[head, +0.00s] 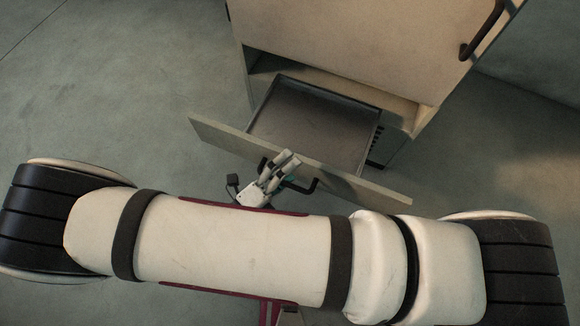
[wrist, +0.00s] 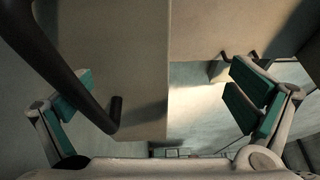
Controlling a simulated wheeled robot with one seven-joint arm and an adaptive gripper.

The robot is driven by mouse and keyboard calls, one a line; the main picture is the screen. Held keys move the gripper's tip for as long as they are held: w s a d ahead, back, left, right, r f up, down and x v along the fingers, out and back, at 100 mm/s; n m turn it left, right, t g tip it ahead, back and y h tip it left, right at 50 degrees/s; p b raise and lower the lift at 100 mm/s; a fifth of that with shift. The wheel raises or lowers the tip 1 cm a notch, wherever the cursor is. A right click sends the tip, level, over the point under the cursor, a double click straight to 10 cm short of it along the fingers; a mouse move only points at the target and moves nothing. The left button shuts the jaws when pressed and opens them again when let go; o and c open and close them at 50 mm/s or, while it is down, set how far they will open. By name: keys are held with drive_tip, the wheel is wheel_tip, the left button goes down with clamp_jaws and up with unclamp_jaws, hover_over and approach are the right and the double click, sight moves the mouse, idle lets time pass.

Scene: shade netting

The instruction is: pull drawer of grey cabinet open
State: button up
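The cabinet (head: 330,40) looks pale beige-grey. Its drawer (head: 315,115) stands out from the body, with the dark inside showing. The drawer front (head: 235,139) is a tilted pale panel, which also shows in the wrist view (wrist: 135,50). Its dark bar handle (head: 304,188) is partly covered by my gripper (head: 287,163) in the head view. In the wrist view my gripper (wrist: 165,95) has its green-padded fingers wide apart. The handle (wrist: 72,80) crosses close to the left finger there; I cannot tell whether they touch. Nothing is clamped between the pads.
A cabinet door above the drawer carries another dark handle (head: 482,32). The concrete floor (head: 100,90) is clear to the left of the cabinet.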

drive_tip(key=shift+t+h, duration=0.4)
drive_tip(key=shift+t, duration=0.3)
drive_tip(key=r, duration=0.3)
drive_tip(key=a+r, duration=0.1)
drive_tip(key=shift+w+r, duration=0.3)
drive_tip(key=shift+r, duration=0.1)
drive_tip(key=shift+g+y, duration=0.5)
drive_tip(key=shift+g, duration=0.2)
drive_tip(key=f, duration=0.4)
drive_tip(key=shift+s+d, duration=0.25)
drive_tip(key=shift+d, duration=0.15)
drive_tip(key=shift+f, duration=0.1)
